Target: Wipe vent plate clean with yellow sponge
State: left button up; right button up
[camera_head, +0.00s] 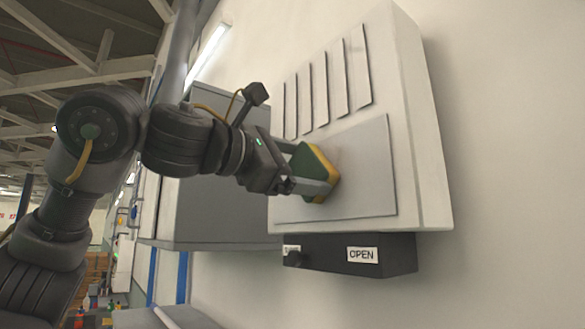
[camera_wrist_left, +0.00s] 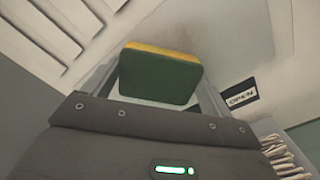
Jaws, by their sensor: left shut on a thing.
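The vent plate (camera_head: 365,180) is a flat grey panel on the lower front of a white wall box. It also shows in the left wrist view (camera_wrist_left: 232,50), with a faint brownish smudge near the sponge. My left gripper (camera_head: 308,178) is shut on the yellow and green sponge (camera_head: 322,170), its yellow side towards the plate. The sponge (camera_wrist_left: 160,75) sits between the fingers in the left wrist view. It is at the plate's left middle and looks to be against it or very close; I cannot tell whether it touches. My right gripper is not in view.
Slanted louvres (camera_head: 335,80) sit above the plate on the white box (camera_head: 420,130). A dark unit with an OPEN label (camera_head: 362,254) is under the box. A grey cabinet (camera_head: 205,205) stands behind my left arm. Bare wall (camera_head: 510,150) is at right.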

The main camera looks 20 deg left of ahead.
aim_at(319, 163)
pick_arm(q)
jog(key=shift+d, duration=0.15)
jog(key=shift+s+d, duration=0.5)
jog(key=shift+d, duration=0.3)
jog(key=shift+s+d, duration=0.5)
jog(key=shift+d, duration=0.3)
jog(key=shift+s+d, duration=0.5)
jog(key=shift+d, duration=0.3)
jog(key=shift+s+d, duration=0.45)
jog(key=shift+d, duration=0.35)
jog(key=shift+w+a, duration=0.4)
jog(key=shift+a, duration=0.35)
jog(key=shift+w+a+f, duration=0.1)
jog(key=shift+w+a, duration=0.25)
jog(key=shift+a, duration=0.2)
jog(key=shift+w+a, duration=0.3)
jog(key=shift+a, duration=0.25)
jog(key=shift+w+a, duration=0.1)
jog(key=shift+w+a, duration=0.45)
jog(key=shift+a, duration=0.3)
jog(key=shift+w+a, duration=0.4)
jog(key=shift+a, duration=0.3)
